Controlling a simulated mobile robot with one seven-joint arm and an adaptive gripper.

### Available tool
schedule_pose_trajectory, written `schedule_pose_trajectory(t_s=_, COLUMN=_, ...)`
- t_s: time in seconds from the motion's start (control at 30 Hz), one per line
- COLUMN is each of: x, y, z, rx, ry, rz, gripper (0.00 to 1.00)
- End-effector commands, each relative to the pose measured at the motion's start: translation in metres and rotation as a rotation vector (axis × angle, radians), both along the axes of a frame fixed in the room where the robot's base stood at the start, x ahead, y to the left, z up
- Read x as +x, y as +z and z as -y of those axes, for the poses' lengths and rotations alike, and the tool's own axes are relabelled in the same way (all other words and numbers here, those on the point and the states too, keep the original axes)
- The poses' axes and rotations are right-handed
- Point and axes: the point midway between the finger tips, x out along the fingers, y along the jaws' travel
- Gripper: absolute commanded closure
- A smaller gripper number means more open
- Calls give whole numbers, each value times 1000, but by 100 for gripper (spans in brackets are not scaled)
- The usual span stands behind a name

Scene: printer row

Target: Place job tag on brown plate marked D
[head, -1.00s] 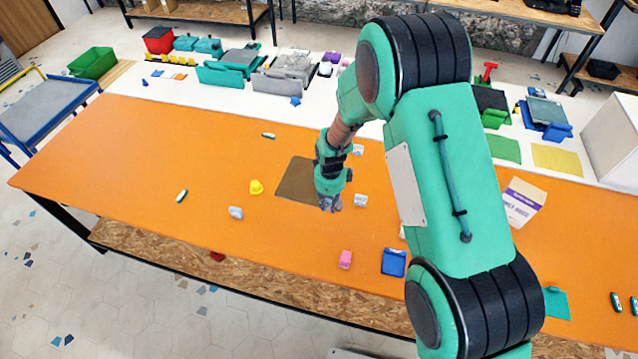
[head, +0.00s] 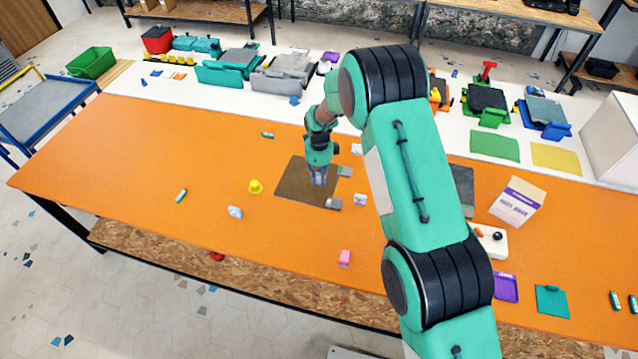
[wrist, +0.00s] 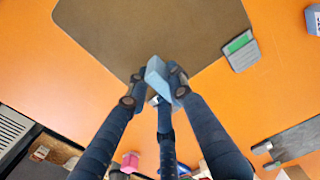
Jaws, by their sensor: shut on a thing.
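The brown plate (head: 291,187) lies flat on the orange table, and a large part of it fills the top of the wrist view (wrist: 110,25). I cannot read a D on it. My gripper (head: 319,180) is over the plate's right part in the head view. In the wrist view my gripper (wrist: 160,82) is shut on a small pale blue-grey block, the job tag (wrist: 157,72), near a corner of the plate. The tag is tilted in that view. Its height above the plate is hard to tell.
A grey piece with a green patch (wrist: 240,50) lies at the plate's edge. Small grey blocks (head: 360,199), a yellow piece (head: 255,187) and a pink block (head: 344,258) lie around. A white box (head: 518,201) stands at right. The table's left side is mostly clear.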

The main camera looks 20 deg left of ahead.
Motion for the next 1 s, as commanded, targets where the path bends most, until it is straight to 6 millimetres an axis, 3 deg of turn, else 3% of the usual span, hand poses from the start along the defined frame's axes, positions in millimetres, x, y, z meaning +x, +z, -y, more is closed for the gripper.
schedule_pose_trajectory(t_s=0.43, x=1, y=-2, z=-1, rx=0, ry=0, rz=-1, gripper=94)
schedule_pose_trajectory(t_s=0.8, x=1, y=-32, z=0, rx=0, ry=0, rz=-1, gripper=94)
schedule_pose_trajectory(t_s=1.0, x=1, y=-35, z=0, rx=0, ry=0, rz=0, gripper=94)
